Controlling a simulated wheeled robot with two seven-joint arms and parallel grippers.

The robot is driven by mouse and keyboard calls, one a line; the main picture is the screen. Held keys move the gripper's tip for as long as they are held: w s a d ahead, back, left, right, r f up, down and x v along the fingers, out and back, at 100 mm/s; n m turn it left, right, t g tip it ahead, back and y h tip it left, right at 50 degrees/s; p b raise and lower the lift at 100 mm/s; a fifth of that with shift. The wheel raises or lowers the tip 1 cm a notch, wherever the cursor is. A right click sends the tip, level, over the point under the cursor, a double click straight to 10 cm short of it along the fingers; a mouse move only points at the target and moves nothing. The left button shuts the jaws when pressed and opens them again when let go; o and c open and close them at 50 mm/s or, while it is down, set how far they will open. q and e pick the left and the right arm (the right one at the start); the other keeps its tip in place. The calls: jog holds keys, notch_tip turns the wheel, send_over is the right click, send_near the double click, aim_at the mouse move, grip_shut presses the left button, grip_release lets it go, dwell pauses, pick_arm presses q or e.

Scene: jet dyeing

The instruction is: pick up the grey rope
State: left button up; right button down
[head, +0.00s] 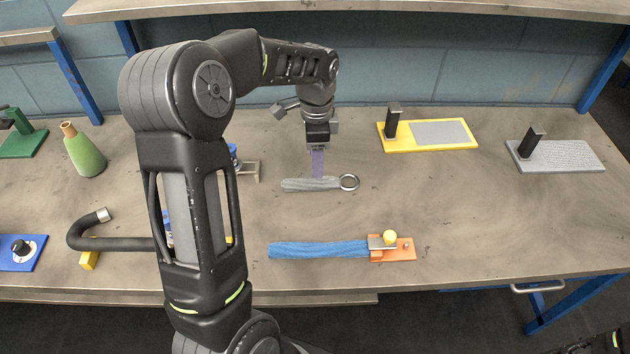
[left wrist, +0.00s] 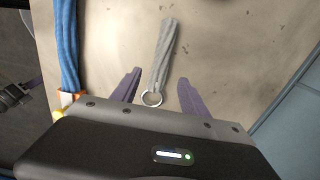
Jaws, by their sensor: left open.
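The grey rope (head: 308,185) lies on the workbench with a metal ring (head: 349,182) at its right end. My left gripper (head: 318,175) points down at the rope's middle, with purple fingers. In the left wrist view the gripper (left wrist: 160,77) is open, and the grey rope (left wrist: 167,48) passes between its two fingers, with the ring (left wrist: 152,98) nearer the palm. I cannot tell whether the fingertips are beside the rope or still just above it. My right gripper is not in view.
A blue rope (head: 318,250) with an orange clamp plate (head: 405,249) lies nearer the front. A yellow-edged board (head: 460,147) and a grey plate (head: 575,158) sit at the right. A green bottle (head: 84,152) and a bent dark pipe (head: 120,244) are left. The right-middle bench is clear.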

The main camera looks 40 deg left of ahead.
aim_at(321, 184)
pick_arm(q)
jog(key=shift+f, duration=1.15)
jog(key=shift+s+a+f+p, duration=0.1)
jog(key=shift+f+p, duration=0.3)
jog(key=shift+f, duration=0.95)
jog(key=shift+s+a+f+p, duration=0.1)
jog(key=shift+f+p, duration=0.25)
jog(key=shift+f, duration=0.95)
grip_shut()
